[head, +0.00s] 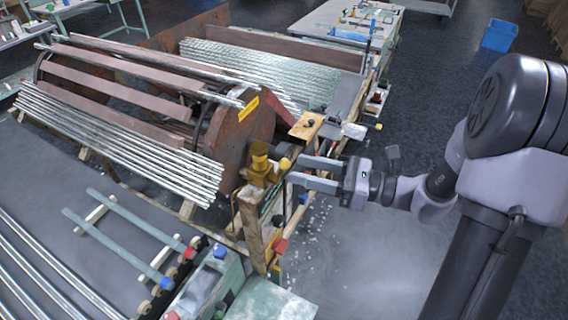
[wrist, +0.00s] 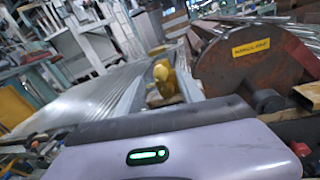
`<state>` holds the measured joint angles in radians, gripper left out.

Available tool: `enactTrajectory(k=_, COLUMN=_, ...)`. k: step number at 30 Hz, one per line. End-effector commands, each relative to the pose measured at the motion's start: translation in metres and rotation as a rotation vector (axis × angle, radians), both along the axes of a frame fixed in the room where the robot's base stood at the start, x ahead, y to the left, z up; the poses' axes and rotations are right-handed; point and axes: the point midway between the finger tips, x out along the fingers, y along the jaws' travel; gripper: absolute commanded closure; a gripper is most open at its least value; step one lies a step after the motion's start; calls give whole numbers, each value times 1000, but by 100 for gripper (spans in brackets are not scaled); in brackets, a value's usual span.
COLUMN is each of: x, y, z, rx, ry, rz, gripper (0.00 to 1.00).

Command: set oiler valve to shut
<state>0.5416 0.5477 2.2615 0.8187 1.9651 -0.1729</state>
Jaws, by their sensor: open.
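A yellow, brass-looking fitting, which appears to be the oiler (head: 259,165), stands on a wooden post at the near right end of the rusty drum. It also shows in the wrist view as a yellow shape (wrist: 163,76) just beyond my gripper's housing. I cannot make out its valve lever or how it is set. My gripper (head: 296,171) is open and empty, to the right of the fitting.
The rusty drum (head: 232,135) with a yellow label stands behind the fitting, with glass tubes (head: 120,140) along its near side. A small wooden board (head: 306,125) with a dark knob lies just behind my gripper. Open floor (head: 370,255) lies in front of my arm.

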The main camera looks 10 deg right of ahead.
Motion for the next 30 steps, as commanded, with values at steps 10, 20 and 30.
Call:
enactTrajectory(k=10, x=20, y=45, z=0, rx=0, ry=0, rz=1, gripper=55)
enactTrajectory(k=20, x=21, y=46, z=0, rx=0, ry=0, rz=0, gripper=67)
enactTrajectory(k=30, x=21, y=46, z=0, rx=0, ry=1, rz=0, gripper=100)
